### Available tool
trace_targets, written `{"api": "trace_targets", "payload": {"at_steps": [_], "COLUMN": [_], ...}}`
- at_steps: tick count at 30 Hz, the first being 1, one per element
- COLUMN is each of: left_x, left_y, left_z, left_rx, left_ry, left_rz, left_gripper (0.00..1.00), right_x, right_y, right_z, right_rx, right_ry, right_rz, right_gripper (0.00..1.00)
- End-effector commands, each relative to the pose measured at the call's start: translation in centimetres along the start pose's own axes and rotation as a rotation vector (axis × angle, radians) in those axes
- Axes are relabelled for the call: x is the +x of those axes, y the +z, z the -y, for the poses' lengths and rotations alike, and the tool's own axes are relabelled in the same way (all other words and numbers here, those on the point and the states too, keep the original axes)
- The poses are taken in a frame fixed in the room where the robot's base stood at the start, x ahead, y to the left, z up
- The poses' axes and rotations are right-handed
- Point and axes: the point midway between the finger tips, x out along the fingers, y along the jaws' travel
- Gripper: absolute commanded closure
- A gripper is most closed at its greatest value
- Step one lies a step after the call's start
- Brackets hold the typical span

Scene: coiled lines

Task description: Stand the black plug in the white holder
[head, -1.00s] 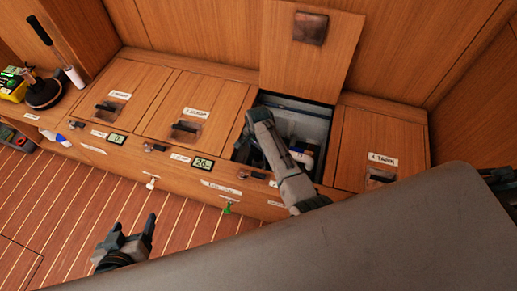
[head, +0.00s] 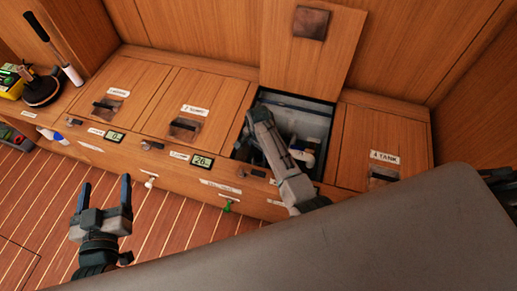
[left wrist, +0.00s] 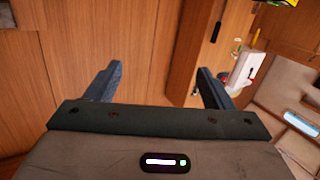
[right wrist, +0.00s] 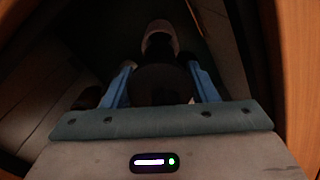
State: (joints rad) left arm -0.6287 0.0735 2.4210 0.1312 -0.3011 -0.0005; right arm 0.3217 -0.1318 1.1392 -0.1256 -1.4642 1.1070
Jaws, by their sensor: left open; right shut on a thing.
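My right arm reaches into the open locker (head: 322,113), and its gripper is hidden in the head view. In the right wrist view my right gripper (right wrist: 160,76) is shut on a dark object (right wrist: 160,88). It is too dark to tell whether this is the black plug. A rounded paler thing (right wrist: 158,38) shows just beyond the fingers. A white thing (head: 305,150) sits inside the locker, partly behind my arm; I cannot tell whether it is the white holder. My left gripper (head: 104,190) is open and empty, in front of the bench over the striped floor.
The locker's lid (head: 310,45) stands raised at the back. Closed lids with dark handles lie on both sides, one labelled TANK (head: 385,157). A black plunger-like thing (head: 42,90) stands at the far left. A green tap-like piece (head: 228,205) sticks out of the bench front.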

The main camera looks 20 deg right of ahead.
Motion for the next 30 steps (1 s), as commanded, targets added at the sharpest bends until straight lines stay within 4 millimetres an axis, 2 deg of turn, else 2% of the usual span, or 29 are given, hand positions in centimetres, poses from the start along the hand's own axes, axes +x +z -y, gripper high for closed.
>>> {"api": "trace_targets", "payload": {"at_steps": [15, 30], "left_x": [0.7, 0.6], "left_y": [-4.4, -5.1], "left_z": [0.1, 0.1], "left_rx": [0.028, 0.032], "left_ry": [0.002, 0.002], "left_rz": [-0.24, -0.277], "left_gripper": [0.25, 0.25], "right_x": [0.8, 0.9], "right_y": [0.0, 0.0], "right_z": [0.0, 0.0], "right_rx": [0.0, 0.0], "right_ry": [0.0, 0.0], "right_rz": [0.0, 0.0], "right_gripper": [0.74, 0.74]}}
